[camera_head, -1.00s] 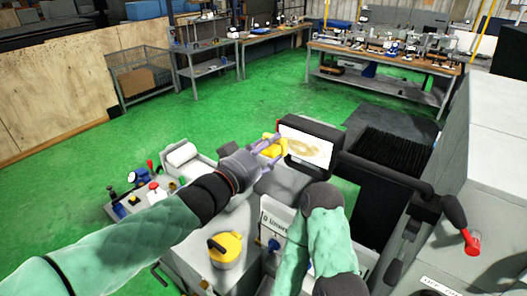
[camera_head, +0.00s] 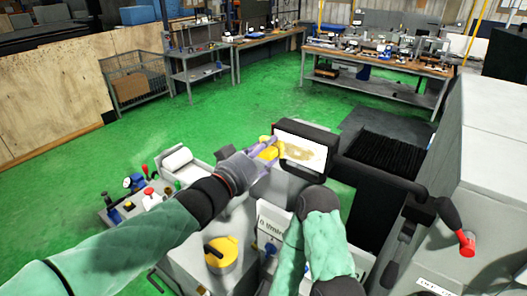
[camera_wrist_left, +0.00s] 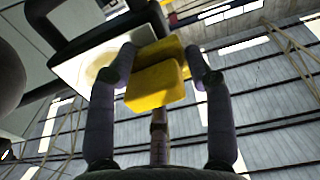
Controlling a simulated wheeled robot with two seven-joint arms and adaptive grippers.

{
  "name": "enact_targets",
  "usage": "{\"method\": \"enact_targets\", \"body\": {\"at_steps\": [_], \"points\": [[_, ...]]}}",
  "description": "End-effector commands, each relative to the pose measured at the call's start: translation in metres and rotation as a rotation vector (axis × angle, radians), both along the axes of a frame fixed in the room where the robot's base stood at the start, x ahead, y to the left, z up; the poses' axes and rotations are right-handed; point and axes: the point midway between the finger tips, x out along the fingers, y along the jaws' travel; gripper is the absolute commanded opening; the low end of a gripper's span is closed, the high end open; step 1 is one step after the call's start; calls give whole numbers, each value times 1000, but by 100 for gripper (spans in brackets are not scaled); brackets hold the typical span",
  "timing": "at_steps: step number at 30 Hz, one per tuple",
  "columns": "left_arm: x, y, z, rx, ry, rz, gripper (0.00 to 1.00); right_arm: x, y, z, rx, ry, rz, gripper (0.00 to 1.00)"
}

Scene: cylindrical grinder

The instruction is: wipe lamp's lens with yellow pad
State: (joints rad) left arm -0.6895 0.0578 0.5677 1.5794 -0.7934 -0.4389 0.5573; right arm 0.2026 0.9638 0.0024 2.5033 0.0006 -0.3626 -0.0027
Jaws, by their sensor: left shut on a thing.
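The lamp (camera_head: 322,143) has a black frame around a pale lens (camera_head: 300,152) with a brownish smear across its middle. The lens also shows in the left wrist view (camera_wrist_left: 85,68), partly covered by my gripper. My left gripper (camera_head: 264,152) is shut on the yellow pad (camera_head: 269,151), at the lens's left edge. In the left wrist view the yellow pad (camera_wrist_left: 155,85) sits between the two fingers, close to the lens; I cannot tell if they touch. My right arm reaches up below the lamp, with its gripper hidden.
A large grey cabinet (camera_head: 475,160) and a red-tipped lever (camera_head: 467,243) are at right.

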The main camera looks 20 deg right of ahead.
Motion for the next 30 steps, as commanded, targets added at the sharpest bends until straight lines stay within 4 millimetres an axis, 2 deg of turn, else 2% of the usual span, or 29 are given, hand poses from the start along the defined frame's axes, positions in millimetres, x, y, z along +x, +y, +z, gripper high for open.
{"method": "enact_targets", "body": {"at_steps": [30], "points": [[6, -14, 0, -1, -1, 0, 26, 0, 0, 0, 0, 0, 0, 0]]}}
